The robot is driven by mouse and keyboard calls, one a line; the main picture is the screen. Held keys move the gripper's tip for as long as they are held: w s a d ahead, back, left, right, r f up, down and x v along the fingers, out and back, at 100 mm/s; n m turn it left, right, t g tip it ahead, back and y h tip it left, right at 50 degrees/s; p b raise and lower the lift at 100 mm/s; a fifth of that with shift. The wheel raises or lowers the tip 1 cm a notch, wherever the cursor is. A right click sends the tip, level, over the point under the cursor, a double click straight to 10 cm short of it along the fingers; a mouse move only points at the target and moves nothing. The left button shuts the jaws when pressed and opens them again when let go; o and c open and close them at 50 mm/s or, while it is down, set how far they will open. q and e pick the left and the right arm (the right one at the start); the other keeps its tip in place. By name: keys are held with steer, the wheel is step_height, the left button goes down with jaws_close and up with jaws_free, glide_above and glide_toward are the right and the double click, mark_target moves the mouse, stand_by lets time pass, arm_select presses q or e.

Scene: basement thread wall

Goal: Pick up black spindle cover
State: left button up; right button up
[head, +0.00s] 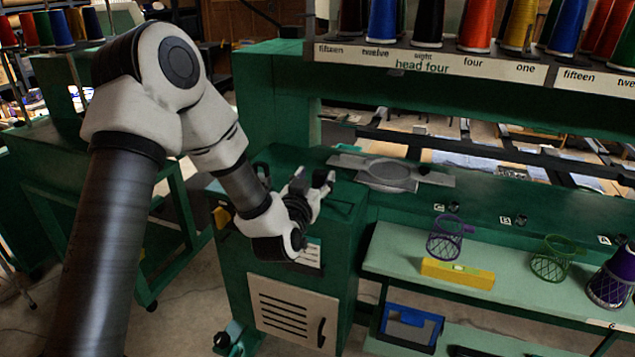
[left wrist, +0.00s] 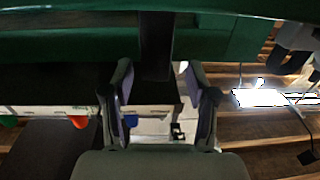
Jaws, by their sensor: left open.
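I cannot say for certain which thing is the black spindle cover. Small black round pieces stand on the green machine bed (head: 480,205) beside the labels C (head: 454,207), B (head: 520,220) and A. My left gripper (head: 314,180) is open and empty, above the left end of the green bed, to the left of these pieces and apart from them. Its two fingers also show apart in the left wrist view (left wrist: 157,85), with no black cover recognisable between them. My right gripper is not in view.
A grey hoop plate (head: 388,172) lies on the bed. A pale green shelf (head: 400,245) holds a purple mesh cup (head: 445,238), a yellow level (head: 457,273), and a green mesh cup (head: 551,260). A blue bin (head: 410,326) is below. Thread cones (head: 478,25) stand above.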

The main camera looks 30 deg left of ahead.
arm_select(q)
steer(key=shift+w+a+r, duration=0.15)
steer(key=shift+w+r, duration=0.05)
steer(key=shift+w, duration=0.6)
steer(key=shift+w+f, duration=0.1)
steer(key=shift+w, duration=0.3)
steer(key=shift+s, duration=0.1)
steer(key=c, duration=0.9)
